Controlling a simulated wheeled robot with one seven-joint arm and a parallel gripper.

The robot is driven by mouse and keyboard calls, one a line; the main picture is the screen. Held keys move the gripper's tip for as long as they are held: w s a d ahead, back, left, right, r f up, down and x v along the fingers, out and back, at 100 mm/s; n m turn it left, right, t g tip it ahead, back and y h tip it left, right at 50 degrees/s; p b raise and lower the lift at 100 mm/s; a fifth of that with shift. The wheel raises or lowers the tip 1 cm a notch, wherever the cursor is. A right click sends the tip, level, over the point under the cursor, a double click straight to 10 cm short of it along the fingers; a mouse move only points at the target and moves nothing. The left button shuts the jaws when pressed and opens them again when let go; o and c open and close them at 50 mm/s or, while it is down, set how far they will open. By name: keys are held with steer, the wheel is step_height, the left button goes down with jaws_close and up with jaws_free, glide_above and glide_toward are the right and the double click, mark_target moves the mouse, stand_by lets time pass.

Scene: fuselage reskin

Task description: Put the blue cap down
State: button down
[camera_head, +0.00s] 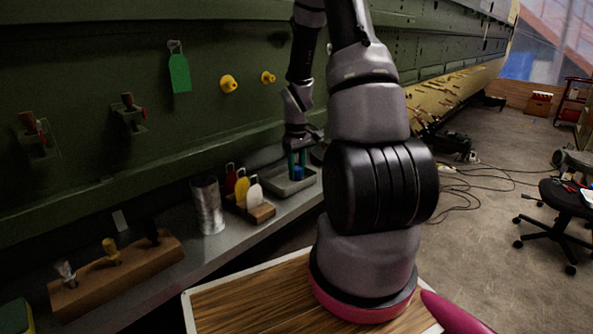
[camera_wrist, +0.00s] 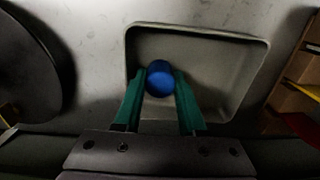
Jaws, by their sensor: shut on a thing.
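The blue cap (camera_wrist: 159,78) is round and sits between the two green fingers of my gripper (camera_wrist: 160,88) in the wrist view. The fingers touch it on both sides. Behind it is a shallow grey tray (camera_wrist: 240,78) with a raised rim. The cap shows over the tray's inside; I cannot tell if it touches the floor of the tray. In the head view the cap (camera_head: 298,172) is a small blue patch below my gripper (camera_head: 297,160), at the grey tray (camera_head: 281,189) on the shelf.
A wooden block with red, yellow and white tags (camera_head: 242,188) stands left of the tray. A metal can (camera_head: 208,205) is further left. A wooden holder (camera_head: 115,268) with several tools lies nearest. The green fuselage wall (camera_head: 100,80) rises behind the shelf.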

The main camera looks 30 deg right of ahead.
steer(key=c, duration=0.8)
jaws_free()
steer(key=shift+o, duration=0.2)
step_height(320, 180, up, 12)
step_height(320, 180, up, 9)
steer(key=m+t, duration=0.2)
glide_above(297, 168)
steer(key=s+a, duration=0.3)
steer(key=a, duration=0.1)
steer(key=s+a+r+m+t+y, duration=0.1)
steer(key=s+a+r+m+t, duration=0.1)
steer(key=s+a+r, duration=0.3)
steer(key=s+a+r+m+t+y, duration=0.1)
steer(key=s+a+r+m+t, duration=0.2)
steer(key=s+a+r, duration=0.2)
steer(key=s+r, duration=0.3)
steer(key=s, duration=0.4)
steer(key=shift+a+r+m, duration=0.15)
steer(key=shift+r+m, duration=0.15)
steer(key=shift+r, duration=0.1)
steer(key=shift+w, duration=0.1)
